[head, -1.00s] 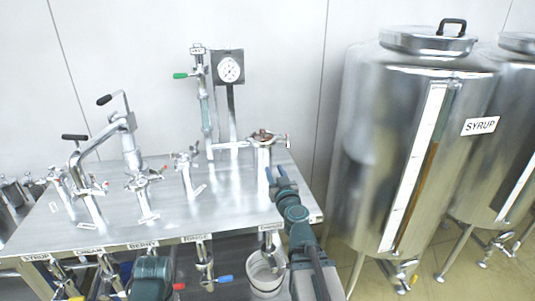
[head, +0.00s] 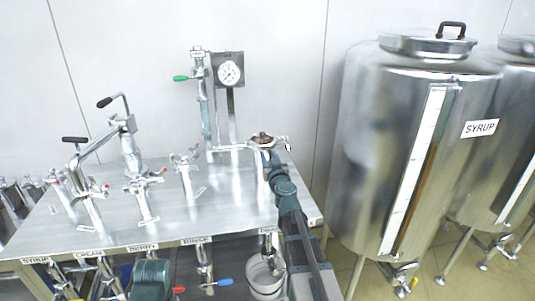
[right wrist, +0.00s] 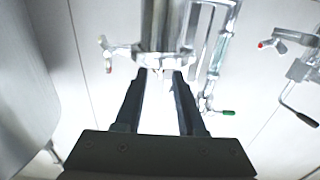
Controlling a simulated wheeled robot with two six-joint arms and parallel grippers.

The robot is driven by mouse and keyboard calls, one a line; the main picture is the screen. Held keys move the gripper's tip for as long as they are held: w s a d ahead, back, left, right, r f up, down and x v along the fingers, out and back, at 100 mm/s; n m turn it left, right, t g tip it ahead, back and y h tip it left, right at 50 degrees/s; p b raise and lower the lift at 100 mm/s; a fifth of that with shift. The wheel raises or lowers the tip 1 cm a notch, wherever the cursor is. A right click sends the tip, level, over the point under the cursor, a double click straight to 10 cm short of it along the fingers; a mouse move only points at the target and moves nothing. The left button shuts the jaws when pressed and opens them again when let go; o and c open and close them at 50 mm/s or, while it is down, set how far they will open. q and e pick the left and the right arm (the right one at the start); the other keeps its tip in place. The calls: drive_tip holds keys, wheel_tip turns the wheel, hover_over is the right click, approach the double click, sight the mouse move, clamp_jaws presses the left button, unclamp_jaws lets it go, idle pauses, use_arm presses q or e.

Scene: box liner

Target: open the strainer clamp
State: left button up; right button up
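The strainer (head: 262,160) is an upright steel cylinder at the table's right rear. Its clamp (head: 262,143) rings the top, with a red-tipped wing handle (head: 287,146) on the right side. The right wrist view is upside down: the strainer body (right wrist: 166,25) hangs from above, and the clamp's wing handle (right wrist: 110,53) sticks out left. My right gripper (right wrist: 164,72) is open and empty, its fingertips spread at the clamp band's near side; contact cannot be told. In the head view my right gripper (head: 272,160) partly hides the strainer.
Several pipe fittings with levers stand on the steel table (head: 225,205), left of the strainer. A green-handled valve and a gauge (head: 229,73) stand behind. A white bucket (head: 264,277) sits below the table's front. A large syrup tank (head: 385,150) stands to the right.

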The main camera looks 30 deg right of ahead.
drive_tip(key=x, duration=0.2)
drive_tip(key=shift+w, duration=0.35)
clamp_jaws()
idle(1.1)
